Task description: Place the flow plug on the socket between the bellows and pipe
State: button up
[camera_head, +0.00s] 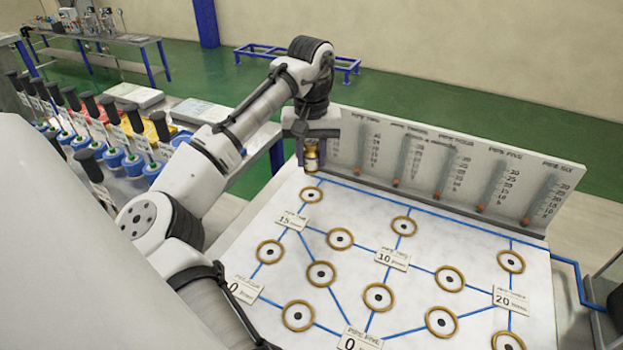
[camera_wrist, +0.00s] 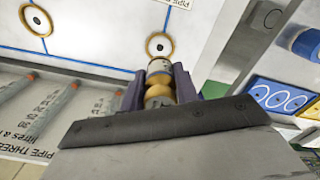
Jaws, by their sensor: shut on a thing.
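My gripper (camera_head: 312,168) is shut on the flow plug (camera_head: 312,155), a small brass-coloured piece, above the far left edge of the white board. In the wrist view the plug (camera_wrist: 158,92) sits between the two purple-grey fingers (camera_wrist: 160,72), its brass and pale bands showing. A brass-ringed socket (camera_wrist: 159,45) lies just beyond the fingertips in that view, apart from the plug. In the head view the nearest socket is a ring (camera_head: 311,195) below the gripper. Several similar rings are spread over the board, joined by blue lines. I cannot tell which part is the bellows.
The white board (camera_head: 450,235) carries small number cards, such as one reading 10 (camera_head: 392,258). A gauge panel (camera_head: 470,170) stands upright along its back edge. Several black-handled coloured pieces (camera_head: 110,115) stand at the left. Clear air lies above the board.

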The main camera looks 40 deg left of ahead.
aim_at(311, 143)
jog(key=shift+f+p, duration=0.55)
jog(key=shift+f, duration=3.1)
jog(key=o, duration=1.1)
notch_tip(311, 143, up, 12)
jog(key=shift+r+b, duration=0.1)
jog(key=shift+b, duration=1.15)
